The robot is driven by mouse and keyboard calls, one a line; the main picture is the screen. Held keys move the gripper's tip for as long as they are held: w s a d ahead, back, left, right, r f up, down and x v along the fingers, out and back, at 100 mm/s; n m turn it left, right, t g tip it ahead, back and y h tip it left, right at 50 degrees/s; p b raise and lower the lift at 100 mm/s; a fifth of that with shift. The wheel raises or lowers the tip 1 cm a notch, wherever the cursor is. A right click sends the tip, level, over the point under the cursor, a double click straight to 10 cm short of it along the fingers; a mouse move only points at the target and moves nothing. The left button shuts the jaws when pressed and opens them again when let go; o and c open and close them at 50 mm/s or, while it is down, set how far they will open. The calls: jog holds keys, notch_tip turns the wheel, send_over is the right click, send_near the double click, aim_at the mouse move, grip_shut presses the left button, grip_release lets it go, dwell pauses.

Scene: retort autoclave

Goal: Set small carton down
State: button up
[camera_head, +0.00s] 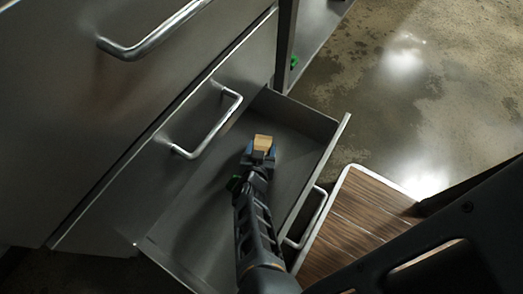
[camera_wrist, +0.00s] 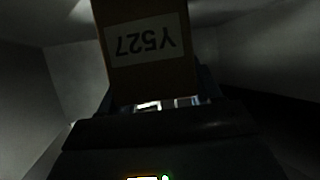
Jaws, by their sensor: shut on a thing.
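The small carton (camera_head: 263,142) is a tan box held between the fingers of my gripper (camera_head: 258,155). In the head view it is over or inside the open metal drawer (camera_head: 190,225). In the wrist view the carton (camera_wrist: 148,65) fills the upper middle and shows a pale label reading Y527, upside down. My gripper (camera_wrist: 155,100) is shut on its near end. I cannot tell whether the carton touches the drawer floor. The drawer appears otherwise empty where it shows; my arm hides part of it.
A closed drawer front with a bar handle (camera_head: 213,130) is at the left of the open drawer, and another handle (camera_head: 150,40) is above. The open drawer's handle (camera_head: 308,220) is at its right. A wood-topped surface (camera_head: 365,220) stands beyond. Concrete floor (camera_head: 430,80) is clear at upper right.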

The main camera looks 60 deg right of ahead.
jog(key=shift+f, duration=0.15)
jog(key=o, duration=1.3)
jog(key=shift+c, duration=0.2)
jog(key=shift+r, duration=0.2)
jog(key=p+v, duration=0.4)
jog(key=v, duration=0.8)
jog(key=shift+f, duration=0.1)
